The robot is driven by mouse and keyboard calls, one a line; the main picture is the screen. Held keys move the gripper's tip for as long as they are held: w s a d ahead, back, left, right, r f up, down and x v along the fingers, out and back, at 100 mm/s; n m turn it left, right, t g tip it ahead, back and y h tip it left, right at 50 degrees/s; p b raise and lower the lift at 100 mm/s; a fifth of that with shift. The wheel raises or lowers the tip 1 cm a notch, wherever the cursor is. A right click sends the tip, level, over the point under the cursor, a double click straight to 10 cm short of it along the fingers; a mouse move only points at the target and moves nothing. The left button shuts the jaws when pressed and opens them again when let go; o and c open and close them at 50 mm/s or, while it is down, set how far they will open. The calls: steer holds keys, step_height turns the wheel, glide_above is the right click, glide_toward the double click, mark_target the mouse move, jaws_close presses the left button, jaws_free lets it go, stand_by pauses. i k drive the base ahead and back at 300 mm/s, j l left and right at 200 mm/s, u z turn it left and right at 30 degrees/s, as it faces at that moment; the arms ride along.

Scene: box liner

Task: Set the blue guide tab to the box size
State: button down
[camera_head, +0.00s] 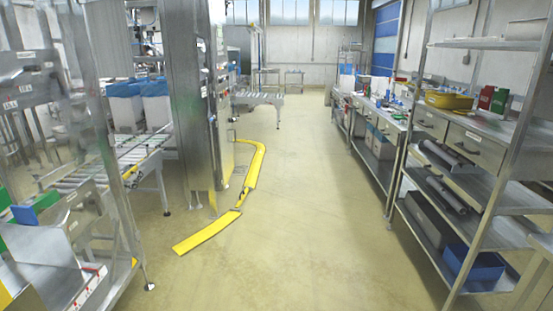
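A small blue piece (24,215) shows at the lower left, on the metal machine frame. It may be the blue guide tab, but it is too small to be sure. A green piece (46,202) is right beside it. No size scale or marking can be read at this distance. My gripper is not in view.
A steel machine (195,95) and roller conveyor (140,148) with blue-lined boxes (155,105) fill the left. A yellow cable cover (208,232) lies on the floor. Steel shelves (490,126) and a workbench stand at the right. The middle aisle floor (300,200) is clear.

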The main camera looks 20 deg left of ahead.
mark_target(26, 241)
steer(key=i+j+u, duration=0.1)
steer(key=i+u, duration=0.3)
steer(key=i, duration=0.45)
steer(key=i+l+u, duration=0.2)
steer(key=i+u, duration=0.25)
steer(key=i, duration=0.45)
steer(key=i+j+u, duration=0.15)
steer(key=i+u, duration=0.65)
steer(key=u, duration=0.2)
steer(key=i+l+u, duration=0.15)
steer(key=i+u, duration=0.65)
steer(key=i, duration=0.15)
